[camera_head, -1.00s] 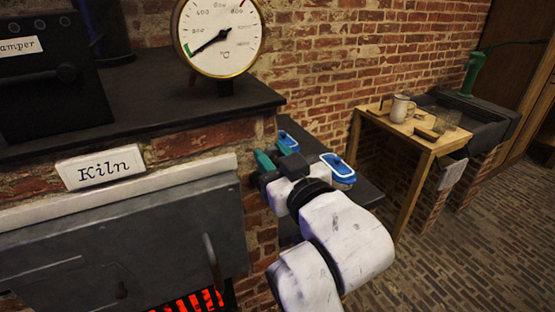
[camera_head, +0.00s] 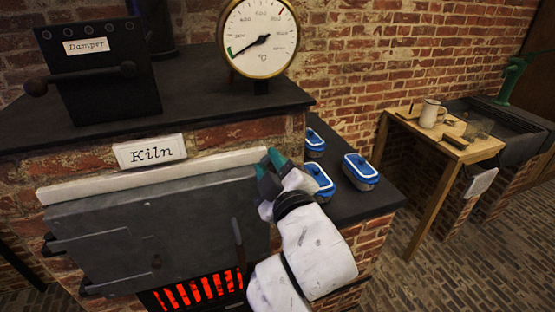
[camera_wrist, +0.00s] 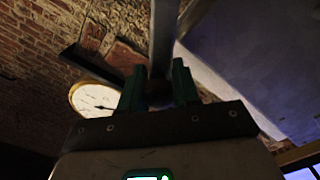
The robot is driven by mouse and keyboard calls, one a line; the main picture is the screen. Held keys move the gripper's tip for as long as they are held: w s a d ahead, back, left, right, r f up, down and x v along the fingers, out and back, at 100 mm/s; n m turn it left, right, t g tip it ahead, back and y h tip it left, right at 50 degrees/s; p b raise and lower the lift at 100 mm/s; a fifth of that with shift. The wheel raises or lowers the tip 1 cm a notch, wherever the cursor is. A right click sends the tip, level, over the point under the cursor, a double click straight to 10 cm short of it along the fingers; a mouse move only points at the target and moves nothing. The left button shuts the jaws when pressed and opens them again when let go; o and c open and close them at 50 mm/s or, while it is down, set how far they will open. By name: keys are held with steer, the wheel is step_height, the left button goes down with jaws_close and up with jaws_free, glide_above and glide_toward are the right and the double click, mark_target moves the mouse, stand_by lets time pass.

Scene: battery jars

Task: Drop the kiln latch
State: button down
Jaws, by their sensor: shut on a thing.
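The kiln latch appears to be the long pale bar (camera_head: 150,174) across the top of the grey kiln door (camera_head: 160,225), below the "Kiln" sign (camera_head: 150,151). My gripper (camera_head: 270,163), with teal fingertips, is at the bar's right end in the head view. In the wrist view my gripper (camera_wrist: 158,88) has its two teal fingers on either side of a grey bar (camera_wrist: 163,40), seen along its length and gripped at its near end. The exact contact is dark there. The door is shut, with glowing red slots (camera_head: 200,290) below it.
Three blue-lidded tubs (camera_head: 361,168) stand on the dark side ledge (camera_head: 345,205) right of my gripper. A dial gauge (camera_head: 260,38) and damper box (camera_head: 100,70) stand on the shelf above. A dark handle (camera_head: 238,240) projects from the door. A wooden table (camera_head: 450,140) is farther right.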

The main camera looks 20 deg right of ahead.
steer(key=shift+a+n, duration=0.2)
steer(key=shift+n, duration=0.2)
steer(key=c, duration=0.9)
jaws_free()
steer(key=shift+f, duration=0.1)
steer(key=shift+o, duration=0.4)
steer(key=shift+f, duration=0.15)
